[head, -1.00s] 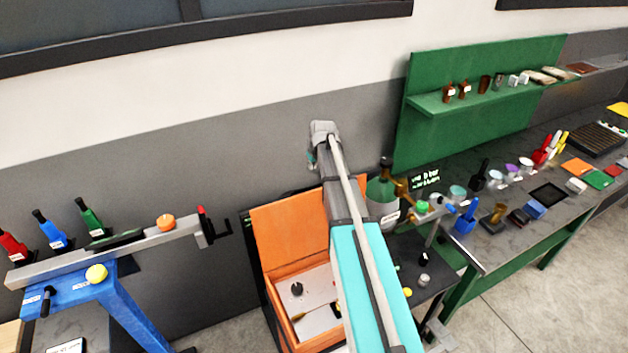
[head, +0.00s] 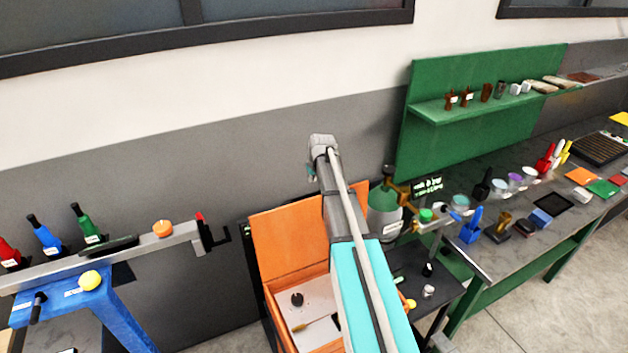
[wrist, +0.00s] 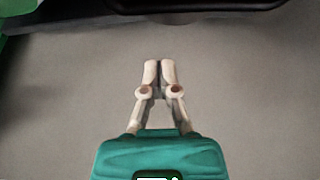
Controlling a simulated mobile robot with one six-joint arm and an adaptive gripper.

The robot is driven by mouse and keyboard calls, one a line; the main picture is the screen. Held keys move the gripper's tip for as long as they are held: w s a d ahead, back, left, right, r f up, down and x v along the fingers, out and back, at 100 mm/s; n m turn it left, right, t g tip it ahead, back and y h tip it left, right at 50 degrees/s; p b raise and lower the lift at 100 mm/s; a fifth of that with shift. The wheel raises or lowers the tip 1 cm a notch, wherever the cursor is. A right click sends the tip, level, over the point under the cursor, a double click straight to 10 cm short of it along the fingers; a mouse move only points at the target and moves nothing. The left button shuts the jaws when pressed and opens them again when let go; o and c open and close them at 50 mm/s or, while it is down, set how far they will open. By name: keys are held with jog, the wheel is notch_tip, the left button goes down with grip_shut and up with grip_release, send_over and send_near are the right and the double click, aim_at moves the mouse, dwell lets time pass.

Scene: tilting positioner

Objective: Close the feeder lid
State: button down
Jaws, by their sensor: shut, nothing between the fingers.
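The feeder is an orange box with its orange lid (head: 288,243) raised and leaning back near the grey wall. The box's front part (head: 274,288) is open, and a pale panel with a black knob and a small tan tool shows inside. My arm crosses in front of the lid's right part and hides some of it and of the box. In the wrist view my gripper (wrist: 159,72) is shut and empty, its fingertips together, over a plain grey surface. In the head view the fingers are not clearly visible. The lid cannot be made out in the wrist view.
A blue stand with a grey beam (head: 110,255) is at the left. A green tank with brass fittings (head: 386,215) stands close right of the box. A cluttered workbench (head: 490,262) runs along the right. Bare floor (head: 535,310) shows at the lower right.

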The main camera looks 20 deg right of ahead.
jog(key=shift+s+f+b, duration=0.3)
jog(key=shift+f+b, duration=0.3)
jog(key=shift+f, duration=0.1)
jog(key=shift+s+f+b, duration=0.25)
jog(key=shift+f+b, duration=0.3)
jog(key=shift+f, duration=0.1)
jog(key=shift+s+f+b, duration=0.3)
jog(key=shift+f+b, duration=0.3)
jog(key=shift+f, duration=0.1)
jog(key=shift+s, duration=0.1)
